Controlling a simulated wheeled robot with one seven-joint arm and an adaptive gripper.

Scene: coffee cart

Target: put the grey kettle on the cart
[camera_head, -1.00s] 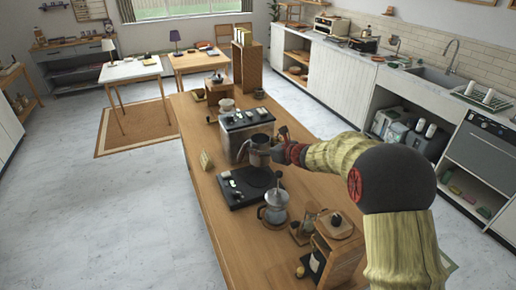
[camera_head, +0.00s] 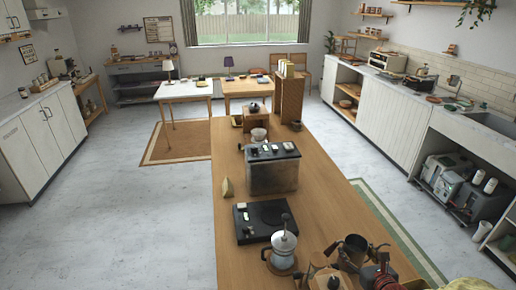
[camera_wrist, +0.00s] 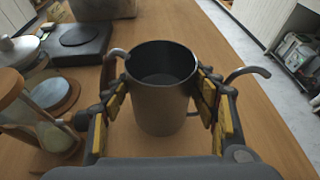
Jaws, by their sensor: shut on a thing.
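The grey kettle (camera_head: 352,250) is at the lower right of the head view, over the near right part of a long wooden-topped table (camera_head: 325,190). In the wrist view the kettle (camera_wrist: 160,115) is upright and open-topped with a dark inside, and a curved part sticks out on each side. My gripper (camera_wrist: 165,92) is shut on the kettle's body, one padded finger on each side. Its end also shows partly in the head view (camera_head: 375,272). I cannot tell whether the kettle's base touches the wood. No separate cart can be made out.
A silver pot (camera_head: 283,248) and a black flat device (camera_head: 264,220) stand left of the kettle. A boxy grey machine (camera_head: 272,173) is farther back. An hourglass-shaped item (camera_wrist: 38,115) is close on the left in the wrist view. Wood right of the machine is clear.

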